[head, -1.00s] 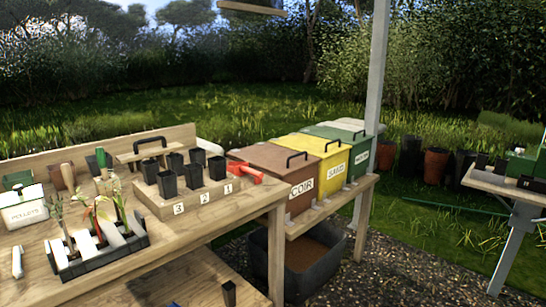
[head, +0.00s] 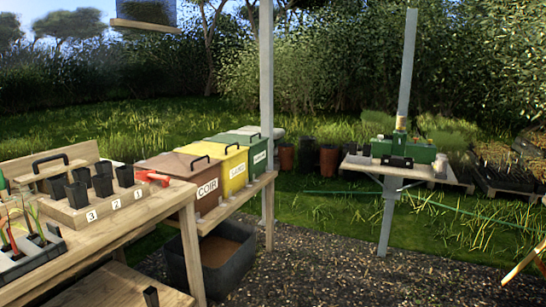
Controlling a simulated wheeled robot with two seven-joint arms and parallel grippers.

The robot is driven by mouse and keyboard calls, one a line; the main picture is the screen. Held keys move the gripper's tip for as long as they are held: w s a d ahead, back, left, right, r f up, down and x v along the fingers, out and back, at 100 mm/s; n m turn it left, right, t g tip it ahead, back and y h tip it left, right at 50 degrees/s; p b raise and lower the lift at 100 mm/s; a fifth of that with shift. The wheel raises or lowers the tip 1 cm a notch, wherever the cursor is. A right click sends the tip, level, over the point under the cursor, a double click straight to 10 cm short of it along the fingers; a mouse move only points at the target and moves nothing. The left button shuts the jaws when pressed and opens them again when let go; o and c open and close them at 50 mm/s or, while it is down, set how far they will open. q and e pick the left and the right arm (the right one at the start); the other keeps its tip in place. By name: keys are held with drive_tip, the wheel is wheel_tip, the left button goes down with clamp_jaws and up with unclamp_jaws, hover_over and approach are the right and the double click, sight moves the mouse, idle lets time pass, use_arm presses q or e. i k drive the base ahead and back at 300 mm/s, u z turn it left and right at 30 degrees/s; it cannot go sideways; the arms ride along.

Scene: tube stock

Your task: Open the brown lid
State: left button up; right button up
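The brown lid (head: 176,164) lies shut on the brown bin labelled COIR (head: 207,189), left of the centre of the head view. A black handle (head: 196,160) stands up on the lid. The bin is the nearest in a row on a wooden shelf, beside the yellow bin (head: 233,174). Neither of my grippers shows in the head view.
A green bin (head: 258,156) stands beyond the yellow one. A grey post (head: 267,110) rises by the shelf's far end. The workbench (head: 75,235) with black pots is at left. A dark tub (head: 212,262) sits below the shelf. Gravel (head: 340,255) is open at right.

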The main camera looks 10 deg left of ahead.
sight(179, 165)
drive_tip(key=z, duration=0.5)
drive_tip(key=i, duration=1.25)
drive_tip(key=u, duration=0.6)
drive_tip(key=i, duration=1.35)
drive_tip(key=u, duration=1.15)
